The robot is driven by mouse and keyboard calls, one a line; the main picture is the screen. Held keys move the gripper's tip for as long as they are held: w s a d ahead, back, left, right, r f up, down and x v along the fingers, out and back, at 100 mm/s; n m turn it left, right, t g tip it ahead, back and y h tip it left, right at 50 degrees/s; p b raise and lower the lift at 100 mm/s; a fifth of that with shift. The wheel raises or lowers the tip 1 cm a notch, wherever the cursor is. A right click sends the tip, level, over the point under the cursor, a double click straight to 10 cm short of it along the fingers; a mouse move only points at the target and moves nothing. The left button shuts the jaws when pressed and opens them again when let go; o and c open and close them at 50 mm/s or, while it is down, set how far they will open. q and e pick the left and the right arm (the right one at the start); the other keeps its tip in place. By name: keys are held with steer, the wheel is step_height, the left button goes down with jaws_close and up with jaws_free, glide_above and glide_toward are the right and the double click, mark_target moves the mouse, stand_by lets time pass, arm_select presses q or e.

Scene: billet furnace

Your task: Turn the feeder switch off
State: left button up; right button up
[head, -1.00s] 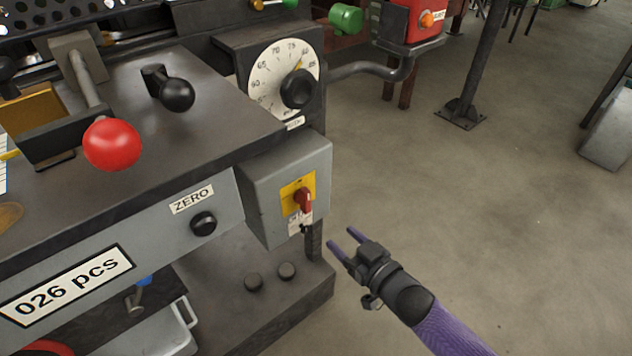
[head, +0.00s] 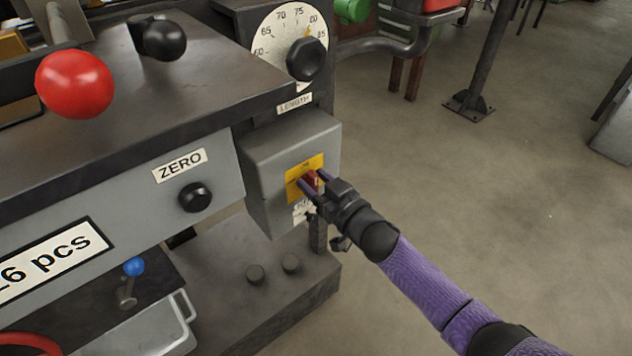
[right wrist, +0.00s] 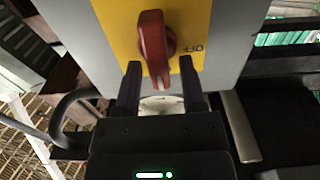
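The feeder switch is a red rotary handle (right wrist: 155,45) on a yellow plate (right wrist: 192,22), mounted on a grey box (head: 270,177) at the machine's right corner. In the right wrist view the word OFF shows on the plate beside the handle. The handle's narrow end points down between the fingers in that view. My right gripper (head: 312,184) is at the switch, its two fingers apart on either side of the handle's end; it also shows in the right wrist view (right wrist: 160,85). I see gaps beside the handle. In the head view the gripper partly hides the handle. My left gripper is not in view.
A black length knob (head: 305,60) on a dial is above the box. A ZERO knob (head: 195,197) is to its left. A red ball lever (head: 75,84) and a black ball lever (head: 165,40) stand on the machine top.

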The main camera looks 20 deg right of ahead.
jaws_close()
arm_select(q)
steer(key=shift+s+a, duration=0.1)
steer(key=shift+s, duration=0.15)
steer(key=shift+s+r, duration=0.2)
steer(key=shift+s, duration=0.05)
arm_select(e)
steer(key=n, duration=0.3)
steer(key=shift+a+p, duration=0.2)
steer(key=shift+p, duration=0.1)
steer(key=n, duration=0.2)
steer(key=shift+s+a+f+n, duration=0.15)
steer(key=shift+a+n, duration=0.05)
steer(key=shift+n, duration=0.2)
arm_select(q)
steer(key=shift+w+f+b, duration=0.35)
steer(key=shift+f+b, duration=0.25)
steer(key=shift+b, duration=0.15)
arm_select(e)
steer(key=n, duration=0.4)
steer(key=f+n, duration=0.1)
steer(key=n, duration=0.7)
steer(key=shift+s+a+f, duration=0.15)
steer(key=shift+a+f, duration=0.15)
steer(key=shift+a, duration=0.05)
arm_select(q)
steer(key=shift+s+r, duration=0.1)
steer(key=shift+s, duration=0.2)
